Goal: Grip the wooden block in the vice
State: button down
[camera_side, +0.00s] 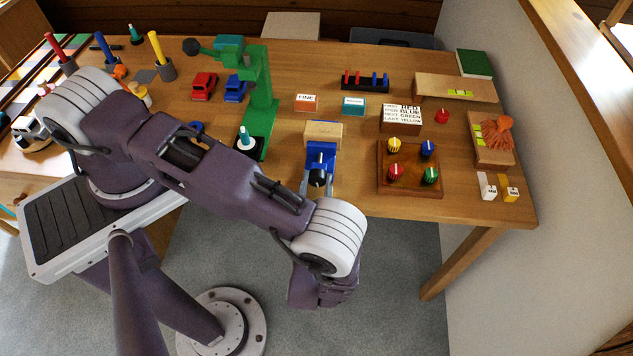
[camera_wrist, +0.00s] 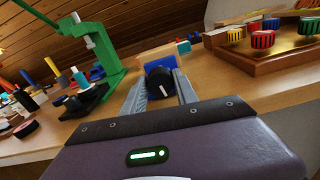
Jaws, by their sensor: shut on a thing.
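The vice (camera_side: 322,150) is blue and stands at the front edge of the table. It also shows in the wrist view (camera_wrist: 160,63), partly hidden behind its black knob (camera_wrist: 160,83), which bears a white line. The pale wooden block (camera_side: 323,129) is at the far end of the vice in the side view; I cannot tell whether the vice jaws press on it.
A green press (camera_side: 261,105) stands left of the vice. A wooden board with coloured knobs (camera_side: 409,185) lies close on the right. Small FINE (camera_side: 306,103) and teal (camera_side: 353,106) blocks sit behind.

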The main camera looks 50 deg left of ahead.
jog(key=c, duration=0.9)
grip_release()
jog(key=shift+c, duration=0.2)
jog(key=v, duration=0.7)
jog(key=shift+s, duration=0.1)
jog(key=w+a+r+n+g+h, duration=0.1)
jog(key=a+r+n+g, duration=0.2)
jog(key=r+n+g, duration=0.6)
jog(key=w+a+r+n+g+h, duration=0.1)
jog(key=a+r+n+g, duration=0.3)
jog(key=r, duration=0.9)
jog(key=s+a+r+n+t+h, duration=0.2)
jog(key=s+r+n+t+h, duration=0.3)
jog(key=s+r+n+h, duration=0.5)
notch_tip(320, 180, up, 4)
jog(key=s+n, duration=0.1)
jog(key=n, duration=0.4)
jog(key=shift+s+a+t+h, duration=0.15)
jog(key=shift+s+t+h, duration=0.2)
jog(key=shift+t+h, duration=0.05)
